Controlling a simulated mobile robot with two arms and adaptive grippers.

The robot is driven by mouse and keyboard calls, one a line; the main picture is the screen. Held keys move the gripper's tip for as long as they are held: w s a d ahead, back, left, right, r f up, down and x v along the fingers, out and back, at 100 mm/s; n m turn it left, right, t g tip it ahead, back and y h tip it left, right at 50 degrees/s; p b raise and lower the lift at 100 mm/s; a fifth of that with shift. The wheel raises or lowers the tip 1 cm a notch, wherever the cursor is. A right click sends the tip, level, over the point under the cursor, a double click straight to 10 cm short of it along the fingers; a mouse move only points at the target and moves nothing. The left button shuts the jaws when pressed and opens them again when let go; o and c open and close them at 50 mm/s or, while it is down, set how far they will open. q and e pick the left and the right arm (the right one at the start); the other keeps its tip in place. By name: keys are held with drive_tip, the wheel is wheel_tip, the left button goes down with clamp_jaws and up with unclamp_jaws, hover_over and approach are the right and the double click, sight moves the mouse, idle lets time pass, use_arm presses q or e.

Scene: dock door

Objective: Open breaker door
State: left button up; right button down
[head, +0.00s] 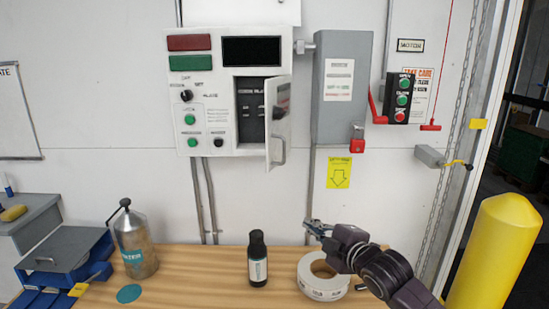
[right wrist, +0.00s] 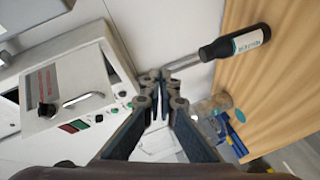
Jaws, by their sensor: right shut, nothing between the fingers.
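The breaker door (head: 279,122) is a small grey door with a bar handle (head: 278,152) on the white control panel (head: 217,125). It stands swung out on its right side, and dark breakers (head: 252,112) show in the opening. In the right wrist view the panel is at the left, with a pale handle (right wrist: 84,100) on it. My right gripper (head: 312,225) is shut and empty, below and to the right of the door, clear of it and above the bench. Its fingers (right wrist: 160,80) meet in the right wrist view. My left gripper is not in view.
On the wooden bench (head: 205,285) stand a dark bottle (head: 257,259), a tape roll (head: 322,278) near my right arm and a metal can (head: 135,242). A grey box (head: 341,92) is mounted right of the door. A yellow bollard (head: 505,255) stands at the right.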

wheel_tip(320, 180, up, 16)
drive_tip(key=a+f+n+t+y, duration=0.1)
drive_tip(key=a+n+y, duration=0.15)
drive_tip(key=n, duration=0.25)
drive_tip(key=p, duration=0.3)
approach(272, 151)
drive_tip(key=x, duration=0.3)
drive_tip(key=shift+w+a+f+n+p, duration=0.1)
drive_tip(key=shift+w+a+n+p, duration=0.15)
drive_tip(key=shift+w, duration=0.25)
drive_tip(key=shift+w+a+f+n+p, duration=0.1)
drive_tip(key=shift+w+a, duration=0.25)
drive_tip(key=shift+w, duration=0.1)
